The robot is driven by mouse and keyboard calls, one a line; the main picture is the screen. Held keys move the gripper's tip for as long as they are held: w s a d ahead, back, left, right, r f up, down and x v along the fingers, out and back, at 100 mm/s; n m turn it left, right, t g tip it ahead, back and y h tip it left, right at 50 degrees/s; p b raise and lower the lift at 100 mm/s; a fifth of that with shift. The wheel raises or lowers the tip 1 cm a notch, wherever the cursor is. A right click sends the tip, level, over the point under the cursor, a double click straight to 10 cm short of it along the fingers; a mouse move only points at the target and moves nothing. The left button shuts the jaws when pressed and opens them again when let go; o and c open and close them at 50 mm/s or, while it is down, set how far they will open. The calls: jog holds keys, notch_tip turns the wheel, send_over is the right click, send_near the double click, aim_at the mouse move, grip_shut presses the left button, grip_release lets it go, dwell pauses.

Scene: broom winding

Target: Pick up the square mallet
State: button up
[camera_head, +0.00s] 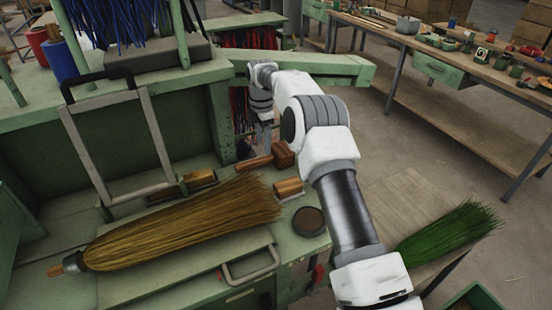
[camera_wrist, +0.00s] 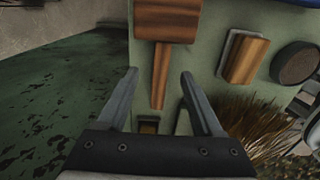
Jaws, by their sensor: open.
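The square mallet (camera_head: 283,155) lies on the green bench surface, with a brown block-shaped wooden head and a wooden handle pointing left in the head view. In the wrist view the mallet (camera_wrist: 168,22) has its head at the top and its handle running down toward the space between my fingertips. My gripper (camera_wrist: 158,74) is open, with one finger on each side of the handle's line and nothing held. In the head view my gripper (camera_head: 265,137) points down just behind the mallet. I cannot tell how high the fingers are above the handle.
A wooden block (camera_head: 289,188) and a round dark tin (camera_head: 308,222) lie near the mallet. A large straw broom (camera_head: 190,218) lies in front of it. A grey metal frame (camera_head: 120,140) stands to the left. A green brush (camera_head: 450,232) lies at the right.

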aim_at(265, 158)
jog(key=f, duration=0.7)
jog(key=shift+d+f, duration=0.15)
jog(key=shift+d, duration=0.05)
grip_shut()
dwell(1.3)
